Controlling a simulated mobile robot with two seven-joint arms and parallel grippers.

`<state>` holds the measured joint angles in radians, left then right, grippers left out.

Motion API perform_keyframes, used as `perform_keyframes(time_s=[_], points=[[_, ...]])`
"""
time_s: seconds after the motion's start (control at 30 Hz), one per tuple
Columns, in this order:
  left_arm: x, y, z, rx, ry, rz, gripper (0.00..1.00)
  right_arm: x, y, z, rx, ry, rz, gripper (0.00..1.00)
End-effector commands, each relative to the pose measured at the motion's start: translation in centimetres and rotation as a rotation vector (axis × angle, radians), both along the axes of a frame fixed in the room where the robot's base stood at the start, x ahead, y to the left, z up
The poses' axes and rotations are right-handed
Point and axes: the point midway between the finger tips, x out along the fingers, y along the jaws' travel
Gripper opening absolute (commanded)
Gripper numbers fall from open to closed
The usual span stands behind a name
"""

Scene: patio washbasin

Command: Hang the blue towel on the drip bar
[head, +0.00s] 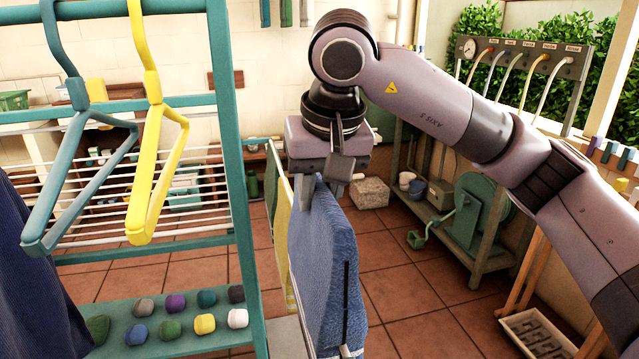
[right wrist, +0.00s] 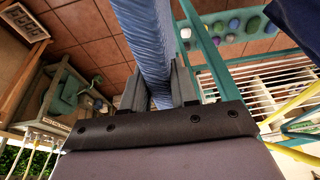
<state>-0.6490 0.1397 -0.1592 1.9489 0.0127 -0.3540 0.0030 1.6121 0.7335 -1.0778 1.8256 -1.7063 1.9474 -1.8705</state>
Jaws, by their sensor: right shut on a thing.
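The blue towel (head: 322,265) hangs folded and upright near the middle of the head view, just right of the teal rack. My right gripper (head: 320,192) is shut on its top edge from above. In the right wrist view the towel (right wrist: 147,40) runs away between the two fingers (right wrist: 157,90). A yellow cloth (head: 282,215) and a green cloth hang close behind its left edge. I cannot make out the drip bar clearly, or whether the towel touches it. My left gripper is not in view.
A teal rack post (head: 232,170) stands left of the towel, with a teal hanger (head: 75,180) and a yellow hanger (head: 150,190). Several coloured stones lie on the low shelf (head: 190,338). A green wheeled machine (head: 478,215) stands at the right; tiled floor between is open.

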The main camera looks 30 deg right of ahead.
Motion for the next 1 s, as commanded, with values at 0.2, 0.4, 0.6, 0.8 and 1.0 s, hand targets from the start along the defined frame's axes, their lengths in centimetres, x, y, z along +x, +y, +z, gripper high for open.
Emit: perform_keyframes(time_s=[0.2,0.4,0.6,0.8,1.0], points=[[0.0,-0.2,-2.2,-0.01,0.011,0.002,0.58,0.0,0.0,-3.2,-0.001,0.0,0.0,0.0],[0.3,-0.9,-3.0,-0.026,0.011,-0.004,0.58,0.0,0.0,-5.6,-0.001,0.0,0.0,0.0],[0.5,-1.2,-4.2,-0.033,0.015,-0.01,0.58,0.0,0.0,-8.0,0.0,-0.001,-0.001,0.0],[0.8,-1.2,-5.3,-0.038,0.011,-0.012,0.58,0.0,0.0,-10.4,-0.001,0.0,-0.001,0.0],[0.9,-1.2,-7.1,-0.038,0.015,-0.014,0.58,0.0,0.0,-12.8,-0.001,0.0,0.0,0.0]])
